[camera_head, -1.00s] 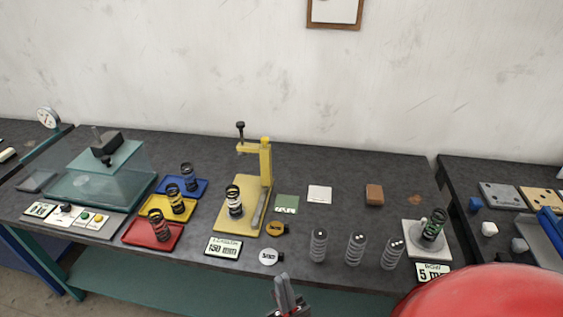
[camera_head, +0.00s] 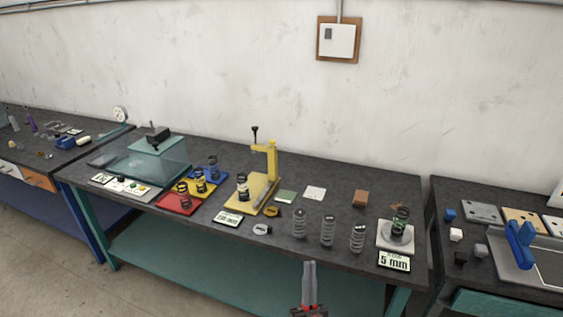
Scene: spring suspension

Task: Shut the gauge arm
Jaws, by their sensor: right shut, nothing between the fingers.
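The yellow gauge (camera_head: 272,160) stands on the middle of the table, with an upright post and an arm (camera_head: 262,147) reaching left from near its top. A black knob (camera_head: 255,132) sits above the arm's left end. A dark coil spring (camera_head: 242,186) stands on the gauge's yellow base plate (camera_head: 259,188), below the arm and apart from it. My right gripper (camera_head: 309,268) is at the bottom middle, in front of the table's front edge, shut and empty, well away from the gauge. My left gripper is not in view.
Red (camera_head: 177,204), yellow (camera_head: 207,191) and blue (camera_head: 219,173) trays with springs lie left of the gauge. A glass case (camera_head: 158,158) stands farther left. Three grey springs (camera_head: 328,231) stand right of the front. A white plate (camera_head: 387,235) holds a green-marked spring.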

